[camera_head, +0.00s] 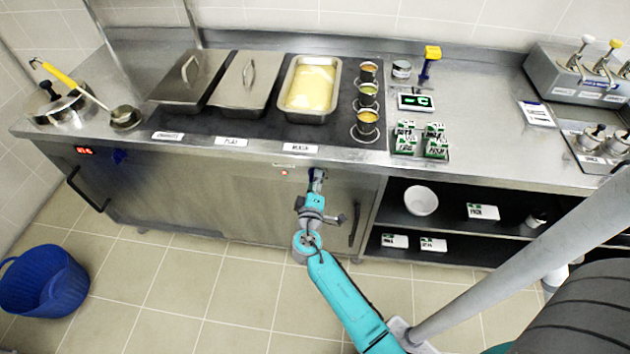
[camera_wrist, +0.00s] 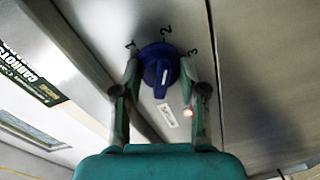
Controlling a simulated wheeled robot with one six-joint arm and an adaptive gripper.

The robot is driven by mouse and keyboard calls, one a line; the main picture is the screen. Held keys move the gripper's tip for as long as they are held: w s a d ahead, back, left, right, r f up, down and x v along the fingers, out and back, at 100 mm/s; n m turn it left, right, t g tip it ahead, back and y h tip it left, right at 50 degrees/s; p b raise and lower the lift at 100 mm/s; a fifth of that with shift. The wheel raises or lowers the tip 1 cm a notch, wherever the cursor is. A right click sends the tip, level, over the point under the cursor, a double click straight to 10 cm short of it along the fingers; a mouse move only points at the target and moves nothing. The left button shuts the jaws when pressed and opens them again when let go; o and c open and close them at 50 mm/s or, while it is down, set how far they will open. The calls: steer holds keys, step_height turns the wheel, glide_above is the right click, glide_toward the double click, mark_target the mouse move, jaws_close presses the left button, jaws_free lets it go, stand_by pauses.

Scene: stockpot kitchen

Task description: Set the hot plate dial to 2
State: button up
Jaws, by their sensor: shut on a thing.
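The blue hot plate dial (camera_wrist: 160,70) is on the steel front panel, with the numbers 1, 2 and 3 around it in the wrist view. The 2 (camera_wrist: 167,30) is at the top, the 1 at the upper left and the 3 at the right. A white mark shows on the dial's raised bar, which runs nearly upright in the picture; which end is the pointer is hard to tell. My gripper (camera_wrist: 160,62) has one finger on each side of the dial and is shut on it. In the head view my gripper (camera_head: 317,181) is against the counter front and hides this dial.
A lit red lamp (camera_wrist: 187,112) and a small label (camera_wrist: 167,115) are beside the dial. Lidded pans (camera_head: 247,80) stand above. A door handle (camera_head: 356,225) is right of my gripper. A blue bucket (camera_head: 43,282) stands on the floor.

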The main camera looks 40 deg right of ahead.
stand_by(0.3)
steer(key=o, duration=1.1)
steer(key=shift+o, duration=0.2)
steer(key=shift+s+a, duration=0.1)
steer(key=v, duration=1.1)
steer(key=shift+s+a, duration=0.3)
steer(key=shift+s+f, duration=0.1)
steer(key=shift+f, duration=0.05)
